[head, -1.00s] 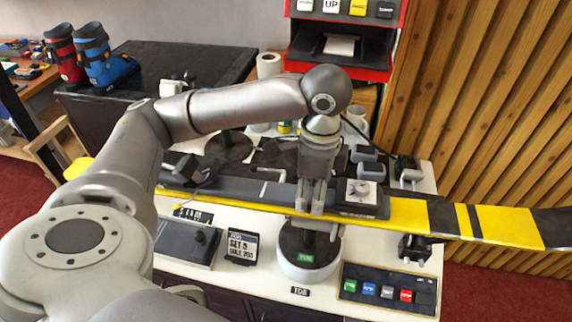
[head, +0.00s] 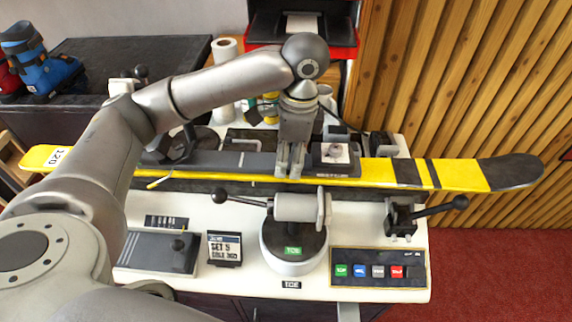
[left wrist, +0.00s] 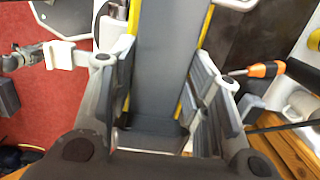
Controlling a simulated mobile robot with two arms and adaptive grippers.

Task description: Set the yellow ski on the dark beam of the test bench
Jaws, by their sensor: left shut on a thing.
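The yellow ski (head: 462,175), with dark bands, a dark tip at the right and a grey middle section, lies lengthwise across the bench. My left gripper (head: 291,168) is shut on its middle from above, left of a dark block with a white dial. In the left wrist view, the fingers (left wrist: 163,100) flank the grey middle of the ski (left wrist: 168,62). The dark beam (head: 235,188) of the test bench shows as a strip along the ski's near edge. I cannot tell whether the ski touches it. My right gripper is not in view.
A round TOE unit (head: 293,255), a clamp with a black lever (head: 402,217) and a button panel (head: 380,268) stand at the bench front. A control box (head: 158,252) is at front left. Ski boots (head: 38,62) stand on a dark table. Slatted wood wall (head: 470,80) rises behind right.

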